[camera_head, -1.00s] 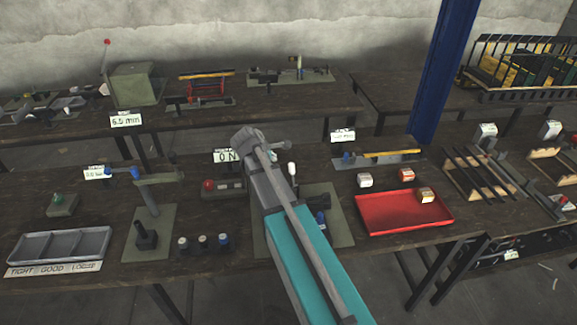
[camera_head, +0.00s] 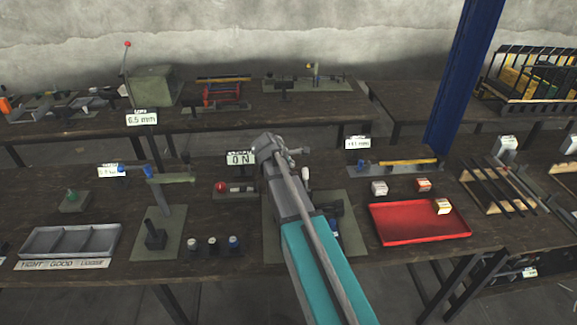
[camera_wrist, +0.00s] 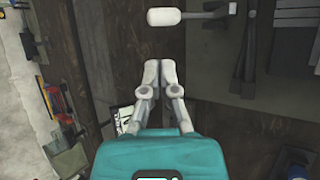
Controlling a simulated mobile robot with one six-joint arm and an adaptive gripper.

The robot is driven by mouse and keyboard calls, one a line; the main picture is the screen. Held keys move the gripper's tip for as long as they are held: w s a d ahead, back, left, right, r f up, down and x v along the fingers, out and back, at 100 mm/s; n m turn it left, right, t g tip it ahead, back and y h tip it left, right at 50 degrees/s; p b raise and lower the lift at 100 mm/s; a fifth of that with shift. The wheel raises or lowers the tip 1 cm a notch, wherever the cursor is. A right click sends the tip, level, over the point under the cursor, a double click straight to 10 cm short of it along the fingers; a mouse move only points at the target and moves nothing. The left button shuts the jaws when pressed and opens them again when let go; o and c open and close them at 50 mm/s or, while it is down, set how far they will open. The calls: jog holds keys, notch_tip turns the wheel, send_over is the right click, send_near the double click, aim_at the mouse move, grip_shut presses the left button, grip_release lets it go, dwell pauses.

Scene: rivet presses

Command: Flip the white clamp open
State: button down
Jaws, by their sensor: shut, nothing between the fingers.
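The white clamp handle (camera_wrist: 163,17) lies across the top of the wrist view, a rounded white grip on a thin grey rod that runs right towards a dark grey base plate (camera_wrist: 210,60). My gripper (camera_wrist: 160,66) is shut and empty, its two fingertips together. In that view the tips are just below the white grip, with a visible gap. In the head view the white handle (camera_head: 306,174) stands up just right of my arm, which hides much of the clamp and its plate (camera_head: 345,232).
A red tray (camera_head: 388,231) with a small box is right of the clamp. A device with a red knob (camera_head: 221,187) and an "ON" sign (camera_head: 240,158) are to the left. Several small pegs (camera_head: 213,244) stand in front at left. A blue post (camera_head: 465,75) rises at right.

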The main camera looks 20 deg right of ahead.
aim_at(304, 171)
jog(key=shift+b+x, duration=3.65)
jog(key=shift+x, duration=1.6)
